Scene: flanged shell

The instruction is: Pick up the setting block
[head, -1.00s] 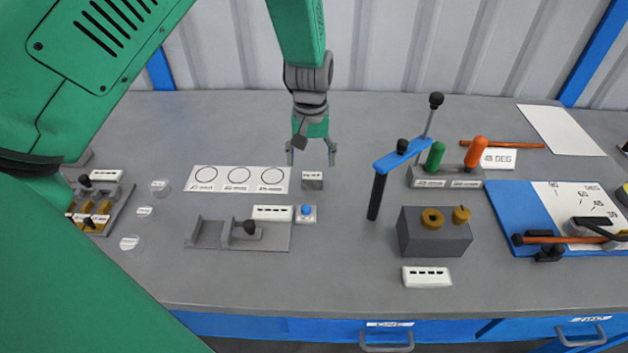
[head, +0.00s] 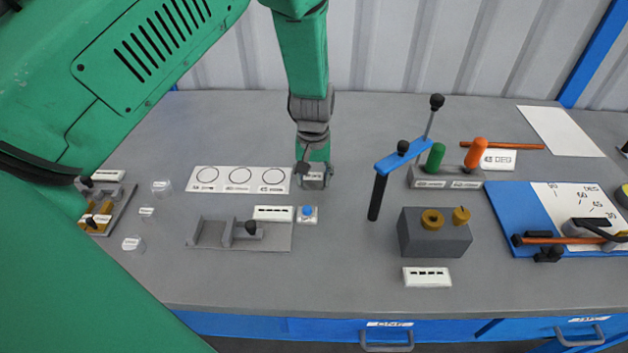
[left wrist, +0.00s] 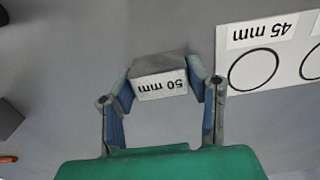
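The setting block is a small grey block (head: 314,181) with a white "50 mm" label, standing on the grey bench in the head view. The block (left wrist: 160,78) also shows in the left wrist view, with its label upside down. My left gripper (head: 314,176) points down over it, one finger on each side. In the left wrist view, the finger pads of my left gripper (left wrist: 160,84) lie against the block's two sides, with no clear gap. The block appears to rest on the bench. My right gripper is not in view.
A white card with three circles (head: 240,180) lies just left of the block. A blue button (head: 307,212) and a grey fixture (head: 240,235) are in front. A blue-armed lever stand (head: 400,155) and a dark block with brass parts (head: 434,235) stand to the right.

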